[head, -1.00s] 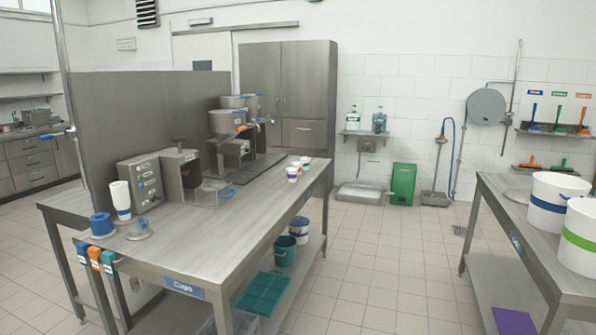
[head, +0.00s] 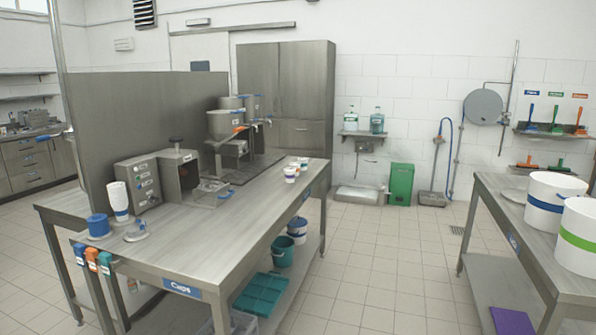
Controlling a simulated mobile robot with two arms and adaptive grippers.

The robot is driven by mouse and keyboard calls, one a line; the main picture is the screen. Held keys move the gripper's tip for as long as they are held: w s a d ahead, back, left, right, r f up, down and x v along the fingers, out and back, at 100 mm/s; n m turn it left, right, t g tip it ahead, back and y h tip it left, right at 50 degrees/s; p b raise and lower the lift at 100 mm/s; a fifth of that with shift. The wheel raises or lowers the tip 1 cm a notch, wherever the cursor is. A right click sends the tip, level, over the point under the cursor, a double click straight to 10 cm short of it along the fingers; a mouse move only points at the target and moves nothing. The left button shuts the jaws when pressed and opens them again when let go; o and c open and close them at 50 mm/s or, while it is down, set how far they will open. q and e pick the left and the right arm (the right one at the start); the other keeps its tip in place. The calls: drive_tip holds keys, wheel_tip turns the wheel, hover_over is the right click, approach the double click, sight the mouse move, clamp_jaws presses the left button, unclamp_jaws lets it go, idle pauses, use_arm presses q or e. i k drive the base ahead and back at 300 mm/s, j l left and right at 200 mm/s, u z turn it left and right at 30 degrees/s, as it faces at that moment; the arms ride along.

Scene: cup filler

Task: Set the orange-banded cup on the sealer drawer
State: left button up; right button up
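A small group of white cups (head: 290,174) stands on the steel table, near its right edge. The middle one, partly behind the front cup, seems to have an orange tint (head: 295,166), but the bands are too small to read surely. The sealer (head: 170,180) is a steel box with a control panel, on the left part of the table. Its drawer (head: 211,192) sticks out on its right side, with a clear part and a blue handle. No cup shows on it. Neither of my grippers is in view.
Hopper fillers (head: 224,125) stand behind the sealer. A stack of white cups (head: 118,200) and a blue roll (head: 98,226) stand at the front left. The table's front middle is bare. Another table at right holds white buckets (head: 550,200), with open floor between.

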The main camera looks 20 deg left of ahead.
sight(212, 199)
drive_tip(key=i, duration=2.6)
